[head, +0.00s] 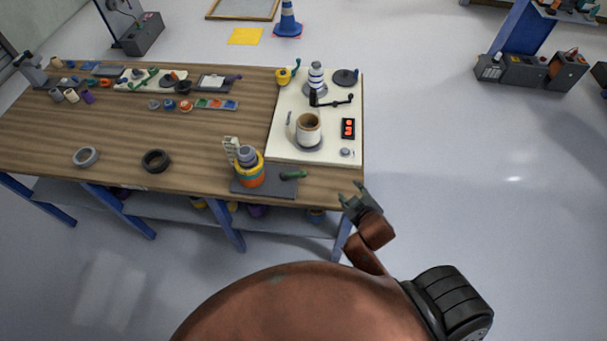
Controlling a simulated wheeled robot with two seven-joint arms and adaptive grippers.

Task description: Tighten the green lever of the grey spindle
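A grey spindle (246,154) stands upright near the front edge of the table, with a yellow and orange roll (250,176) around it. A dark grey plate (262,190) lies under them. A green lever (293,175) sticks out to the right, low over the plate; how tight it is cannot be told. My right gripper (352,193) is open and empty off the table's front right corner, to the right of the lever and apart from it. My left gripper is not in view.
The wooden table (210,140) also bears a cream board (283,140) with a brown-rimmed roll (308,130) and a black crank. Grey (86,156) and black (156,161) rings lie left of the spindle.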

